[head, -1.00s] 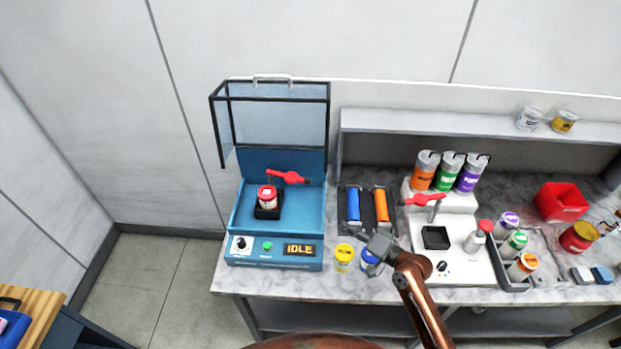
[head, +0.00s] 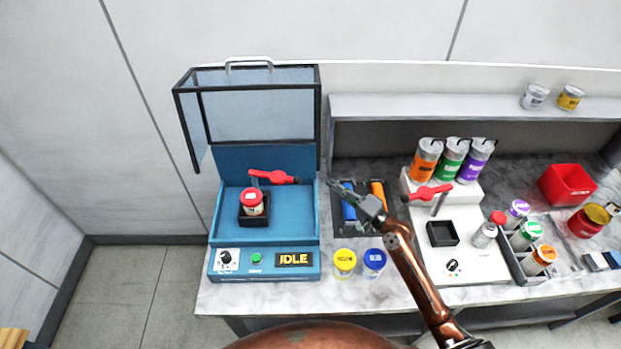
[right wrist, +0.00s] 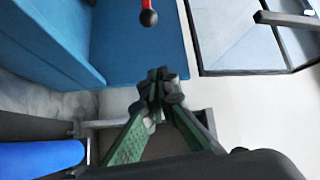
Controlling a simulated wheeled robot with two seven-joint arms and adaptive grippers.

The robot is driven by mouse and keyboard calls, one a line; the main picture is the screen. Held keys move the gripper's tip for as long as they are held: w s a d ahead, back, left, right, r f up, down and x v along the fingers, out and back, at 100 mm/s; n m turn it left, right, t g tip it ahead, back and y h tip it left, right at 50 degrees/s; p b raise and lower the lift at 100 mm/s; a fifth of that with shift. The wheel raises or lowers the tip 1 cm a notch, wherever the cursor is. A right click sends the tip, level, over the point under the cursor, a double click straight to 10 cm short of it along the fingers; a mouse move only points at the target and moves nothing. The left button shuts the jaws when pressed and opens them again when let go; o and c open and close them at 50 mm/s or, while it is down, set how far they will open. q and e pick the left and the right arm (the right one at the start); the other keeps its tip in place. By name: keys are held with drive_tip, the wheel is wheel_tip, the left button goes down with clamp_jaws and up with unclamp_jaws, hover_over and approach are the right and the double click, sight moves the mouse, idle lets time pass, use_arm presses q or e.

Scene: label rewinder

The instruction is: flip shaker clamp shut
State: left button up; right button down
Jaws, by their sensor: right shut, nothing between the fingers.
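The blue shaker (head: 227,235) stands at the left of the counter with its clear lid (head: 262,103) raised. My right gripper (head: 334,184) is shut and empty, just right of the shaker's right wall. It also shows in the right wrist view (right wrist: 158,84). My left gripper is not in view.
Blue and orange rollers (head: 378,194) lie beneath my right gripper. A yellow-lidded jar (head: 345,262) and a blue-lidded jar (head: 374,263) stand at the counter front. A white station with another red lever (head: 431,193) stands to the right.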

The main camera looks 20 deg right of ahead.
use_arm(q)
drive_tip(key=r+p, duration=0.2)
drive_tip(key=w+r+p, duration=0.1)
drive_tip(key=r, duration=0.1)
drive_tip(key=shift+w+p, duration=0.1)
drive_tip(key=shift+p, duration=0.3)
use_arm(e)
drive_tip(key=w+a, duration=0.5)
drive_tip(key=a, duration=0.2)
drive_tip(key=shift+w+a+f, duration=0.15)
drive_tip(key=shift+w+a, duration=0.05)
drive_tip(key=shift+w, duration=0.15)
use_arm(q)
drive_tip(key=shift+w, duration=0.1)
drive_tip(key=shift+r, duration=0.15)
